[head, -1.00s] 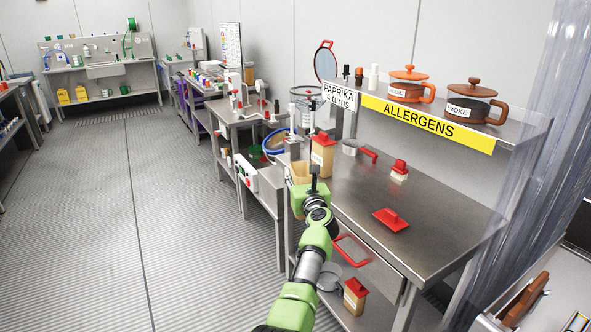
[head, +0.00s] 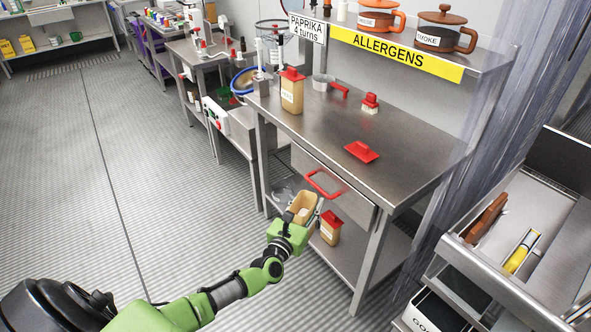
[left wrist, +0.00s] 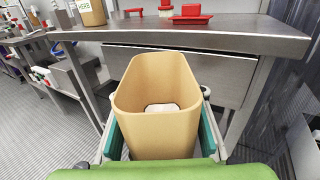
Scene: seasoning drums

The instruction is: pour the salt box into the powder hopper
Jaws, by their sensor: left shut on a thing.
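My left gripper (head: 297,215) is shut on a tan open-topped box (head: 305,203), low in front of the steel table. In the left wrist view the box (left wrist: 158,85) sits between the teal finger pads of the gripper (left wrist: 160,138). Its mouth is open and a small pale patch shows at its bottom; its label is hidden, so I cannot read whether it is the salt box. A red lid (head: 361,152) lies on the tabletop. I cannot clearly identify the powder hopper; a clear round vessel (head: 286,36) stands behind the table's far left end. My right gripper is not in view.
The steel table (head: 400,150) carries a red-lidded tan box (head: 291,95), a scoop (head: 328,84) and a small red-topped container (head: 370,103). Another red-lidded box (head: 330,227) stands on the lower shelf. Floor at left is clear.

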